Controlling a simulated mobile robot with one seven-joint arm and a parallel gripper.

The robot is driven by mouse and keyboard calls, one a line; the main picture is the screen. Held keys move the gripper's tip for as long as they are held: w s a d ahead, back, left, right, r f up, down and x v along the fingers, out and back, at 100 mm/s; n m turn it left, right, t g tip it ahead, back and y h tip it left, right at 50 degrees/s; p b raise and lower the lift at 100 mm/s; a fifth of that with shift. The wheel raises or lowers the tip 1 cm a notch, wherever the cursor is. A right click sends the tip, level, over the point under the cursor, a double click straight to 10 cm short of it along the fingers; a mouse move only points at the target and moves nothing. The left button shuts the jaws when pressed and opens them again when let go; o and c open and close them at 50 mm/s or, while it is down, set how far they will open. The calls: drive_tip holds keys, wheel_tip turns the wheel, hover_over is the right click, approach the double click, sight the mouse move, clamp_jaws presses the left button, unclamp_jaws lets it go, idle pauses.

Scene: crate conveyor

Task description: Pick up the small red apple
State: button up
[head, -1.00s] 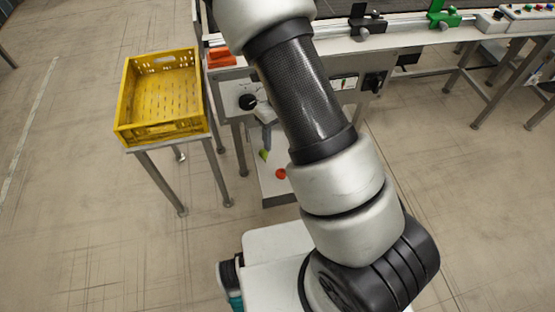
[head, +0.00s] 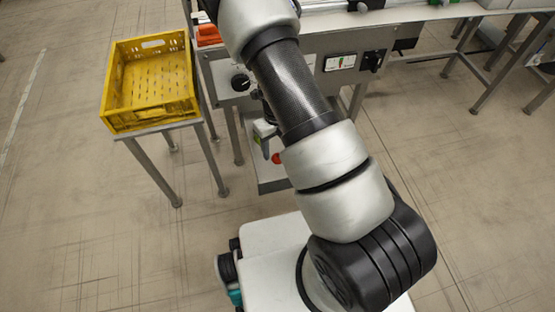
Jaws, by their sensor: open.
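A small red, round thing (head: 277,158), which looks like the apple, lies on a low pale shelf (head: 272,184) under the conveyor. It is partly covered by my arm's edge. My gripper (head: 266,153) points down just left of the red thing, close to it in the picture. Whether they touch cannot be told. The jaws are open and small in view, with nothing seen between them. A bit of green (head: 257,139) shows at the gripper, too small to make out.
An empty yellow crate (head: 150,123) stands on a metal-legged stand at the left. The conveyor's frame with a black knob and control box (head: 341,62) is above and behind the shelf. An orange block (head: 208,36) sits by the crate. The floor at the left is clear.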

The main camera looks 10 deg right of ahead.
sight(277, 156)
wheel_tip(277, 156, down, 5)
drive_tip(key=shift+d+r+b, duration=0.1)
drive_tip(key=shift+d+b, duration=0.05)
drive_tip(key=shift+b, duration=0.8)
drive_tip(key=shift+s, duration=0.1)
drive_tip(key=shift+c, duration=0.4)
drive_tip(key=c, duration=1)
drive_tip(key=shift+c, duration=0.2)
